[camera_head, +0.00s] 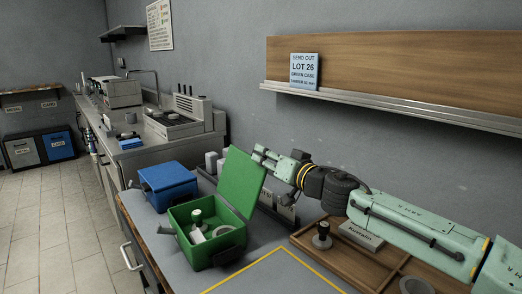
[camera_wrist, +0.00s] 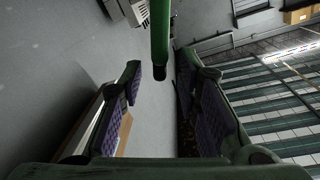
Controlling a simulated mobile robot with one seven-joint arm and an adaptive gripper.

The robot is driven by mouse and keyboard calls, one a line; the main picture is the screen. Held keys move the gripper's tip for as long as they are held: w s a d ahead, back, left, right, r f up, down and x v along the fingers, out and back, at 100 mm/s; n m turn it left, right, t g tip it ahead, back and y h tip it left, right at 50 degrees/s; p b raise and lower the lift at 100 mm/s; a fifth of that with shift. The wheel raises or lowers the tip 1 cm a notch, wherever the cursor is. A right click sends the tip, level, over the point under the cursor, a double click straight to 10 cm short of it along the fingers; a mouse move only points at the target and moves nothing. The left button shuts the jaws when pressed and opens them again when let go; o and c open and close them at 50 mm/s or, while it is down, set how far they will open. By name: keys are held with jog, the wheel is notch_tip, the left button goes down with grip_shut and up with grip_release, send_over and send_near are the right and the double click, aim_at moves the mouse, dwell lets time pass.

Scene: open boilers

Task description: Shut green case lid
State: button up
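The green case (camera_head: 202,258) stands open on the grey bench, with a few items inside, among them a pale knobbed piece and a white ring. Its green lid (camera_head: 240,184) stands raised and tilted at the back right side of the case. My gripper (camera_head: 260,153) is at the lid's upper right edge. In the wrist view my gripper (camera_wrist: 160,78) is open, its two padded fingers wide apart. The lid (camera_wrist: 160,35) shows there edge-on, its end at the gap between the fingertips; I see clear space on both sides of it.
A closed blue case (camera_head: 167,182) stands just behind the green case. A wooden tray (camera_head: 335,262) with a knobbed stamp and a labelled block lies to the right under my arm. A yellow-outlined area (camera_head: 275,278) of the bench in front is clear. A wall shelf (camera_head: 390,105) runs above.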

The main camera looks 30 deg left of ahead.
jog(key=shift+x, duration=1.75)
jog(key=shift+c, duration=0.6)
grip_shut()
